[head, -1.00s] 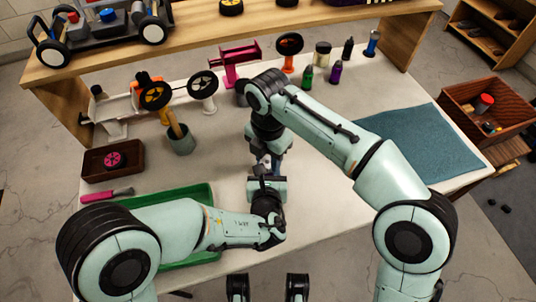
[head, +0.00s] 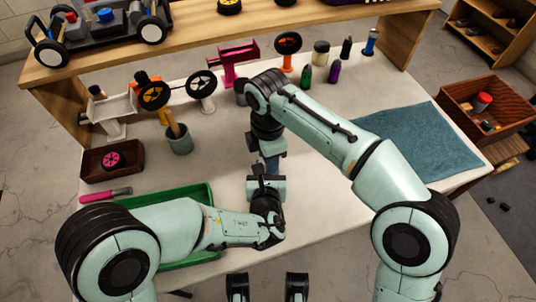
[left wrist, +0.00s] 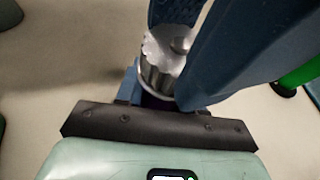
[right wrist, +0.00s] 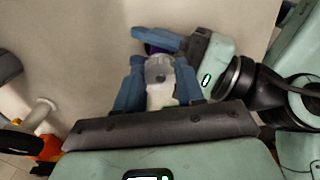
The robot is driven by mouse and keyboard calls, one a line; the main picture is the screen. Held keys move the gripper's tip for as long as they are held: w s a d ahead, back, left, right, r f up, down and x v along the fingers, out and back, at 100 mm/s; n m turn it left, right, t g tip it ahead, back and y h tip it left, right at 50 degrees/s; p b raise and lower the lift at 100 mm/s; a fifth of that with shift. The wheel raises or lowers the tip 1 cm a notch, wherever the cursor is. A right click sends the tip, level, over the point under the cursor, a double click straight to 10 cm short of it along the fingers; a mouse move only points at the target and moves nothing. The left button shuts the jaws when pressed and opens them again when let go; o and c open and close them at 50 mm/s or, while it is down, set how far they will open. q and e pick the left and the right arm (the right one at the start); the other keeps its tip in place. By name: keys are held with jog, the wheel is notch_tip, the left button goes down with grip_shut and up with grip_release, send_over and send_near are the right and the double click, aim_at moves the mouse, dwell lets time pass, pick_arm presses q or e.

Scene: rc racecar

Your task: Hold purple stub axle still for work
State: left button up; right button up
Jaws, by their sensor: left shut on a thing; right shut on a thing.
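My left gripper (head: 265,180) and my right gripper (head: 268,163) meet at the middle front of the table. In the right wrist view, the left gripper (right wrist: 160,44) is shut on the purple stub axle (right wrist: 153,49), of which only a small piece shows. My right gripper (right wrist: 160,78) is shut on a silver, round metal part (right wrist: 158,68) right beside the axle. In the left wrist view, the silver part (left wrist: 160,68) sits over the purple piece (left wrist: 153,102), and blue fingers cover much of both. The head view mostly hides the axle behind the hands.
A green tray (head: 212,200) lies partly under my left arm. A brown box (head: 90,165) with a pink wheel, a grey cup (head: 180,143) and a magenta stand (head: 238,65) are on the table. A blue mat (head: 420,145) lies clear at the right.

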dwell(0.3)
jog(key=o, duration=1.1)
jog(key=shift+c, duration=0.2)
notch_tip(320, 180, up, 12)
